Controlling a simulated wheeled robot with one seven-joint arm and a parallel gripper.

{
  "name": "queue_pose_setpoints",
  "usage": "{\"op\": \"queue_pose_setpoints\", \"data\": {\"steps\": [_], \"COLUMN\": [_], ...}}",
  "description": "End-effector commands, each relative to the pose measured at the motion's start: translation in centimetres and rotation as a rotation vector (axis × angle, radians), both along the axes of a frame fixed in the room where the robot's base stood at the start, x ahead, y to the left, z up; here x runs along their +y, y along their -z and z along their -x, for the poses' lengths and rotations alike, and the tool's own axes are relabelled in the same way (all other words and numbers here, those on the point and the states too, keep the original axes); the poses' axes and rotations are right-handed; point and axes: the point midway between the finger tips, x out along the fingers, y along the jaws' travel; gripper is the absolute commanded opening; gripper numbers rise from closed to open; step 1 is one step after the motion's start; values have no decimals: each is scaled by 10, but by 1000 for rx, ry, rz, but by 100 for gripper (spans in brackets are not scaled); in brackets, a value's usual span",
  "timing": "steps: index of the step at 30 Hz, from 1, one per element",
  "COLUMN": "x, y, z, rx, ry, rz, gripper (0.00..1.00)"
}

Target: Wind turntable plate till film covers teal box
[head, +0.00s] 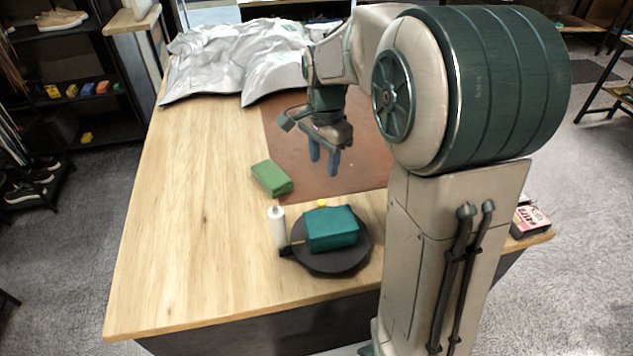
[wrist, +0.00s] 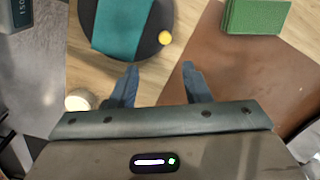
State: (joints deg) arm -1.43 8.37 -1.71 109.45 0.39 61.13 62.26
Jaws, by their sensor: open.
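The teal box (head: 331,229) sits on the round dark turntable plate (head: 336,263) near the table's front edge. A white film roll (head: 276,226) stands upright just left of the plate, with a dark piece at its foot. I cannot make out film on the box. A small yellow knob (head: 322,203) shows at the plate's far side, and in the wrist view (wrist: 165,38). The box (wrist: 122,25) and plate (wrist: 151,42) are partly cut off there. My gripper (head: 323,168) is open and empty above the brown mat, beyond the plate.
A crumpled grey-white sheet (head: 225,62) covers the table's far end. The left part of the wooden table (head: 190,230) is clear. A small red and white box (head: 531,219) is at the right corner.

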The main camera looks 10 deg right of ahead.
Motion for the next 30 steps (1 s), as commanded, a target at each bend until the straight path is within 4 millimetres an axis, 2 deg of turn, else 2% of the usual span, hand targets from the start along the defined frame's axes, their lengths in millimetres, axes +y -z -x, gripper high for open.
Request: {"op": "queue_pose_setpoints", "data": {"steps": [3,8,11,24,30], "x": [0,0,0,0,0], "y": [3,13,28,117,137], "z": [-11,-14,-13,-13,-14], "rx": [16,22,25,22,19], "ry": [64,88,87,84,84], "rz": [0,1,1,1,1], "gripper": [43,43,43,43,43]}}
